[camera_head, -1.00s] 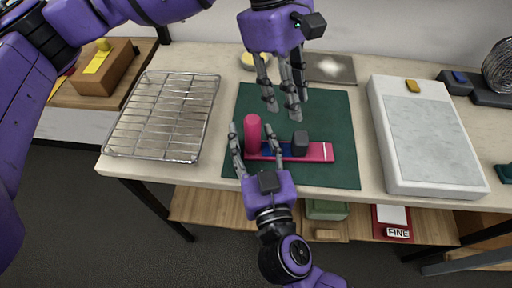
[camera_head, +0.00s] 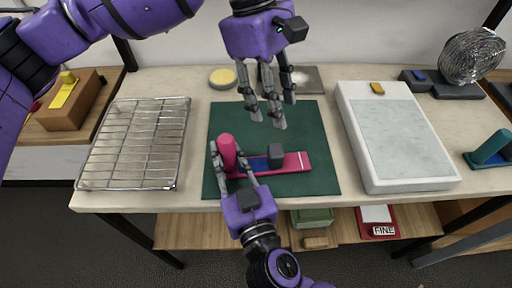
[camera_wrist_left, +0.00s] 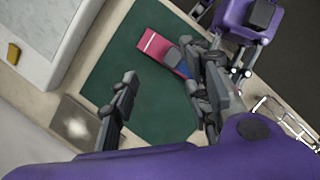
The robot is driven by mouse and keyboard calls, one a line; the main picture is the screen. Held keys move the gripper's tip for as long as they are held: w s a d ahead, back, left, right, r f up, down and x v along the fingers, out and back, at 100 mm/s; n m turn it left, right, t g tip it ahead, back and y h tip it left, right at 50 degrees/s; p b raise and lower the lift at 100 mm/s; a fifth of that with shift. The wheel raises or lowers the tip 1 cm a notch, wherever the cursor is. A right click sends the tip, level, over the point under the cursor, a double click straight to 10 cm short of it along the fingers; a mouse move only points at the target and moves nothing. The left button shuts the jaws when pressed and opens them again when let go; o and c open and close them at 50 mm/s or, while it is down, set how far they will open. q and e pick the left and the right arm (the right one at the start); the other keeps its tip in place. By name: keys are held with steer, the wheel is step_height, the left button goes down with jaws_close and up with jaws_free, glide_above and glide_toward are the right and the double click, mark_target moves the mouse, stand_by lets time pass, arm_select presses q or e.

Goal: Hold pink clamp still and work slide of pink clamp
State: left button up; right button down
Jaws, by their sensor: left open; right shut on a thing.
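The pink clamp (camera_head: 293,161) lies on a dark green mat (camera_head: 310,119). It has a flat pink base with a blue strip, an upright pink post (camera_head: 227,153) at its left end and a dark grey slide block (camera_head: 275,155) partway along. My right gripper (camera_head: 231,162) reaches in from the front and is shut on the pink post, a finger on each side. My left gripper (camera_head: 265,118) is open and empty above the mat, behind the slide block and apart from it. In the left wrist view the clamp's pink end (camera_wrist_left: 156,46) shows; the left fingers partly hide the rest.
A wire rack (camera_head: 133,145) stands left of the mat. A white slab tray (camera_head: 352,116) stands to the right. A round yellow-topped tin (camera_head: 222,78) and a grey plate (camera_head: 308,80) are behind the mat. Bare mat surrounds the clamp.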

mark_target(277, 147)
arm_select(q)
steer(key=f+m, duration=0.3)
steer(key=s+f+m+g+y, duration=0.1)
steer(key=f+m, duration=0.2)
steer(key=f, duration=0.1)
steer(key=s+f+m+g+y, duration=0.1)
steer(key=f+m, duration=0.1)
steer(key=f, duration=0.2)
steer(key=shift+s+d+m, duration=0.15)
steer(key=shift+d+m, duration=0.1)
steer(key=shift+m, duration=0.15)
jaws_close()
stand_by(0.4)
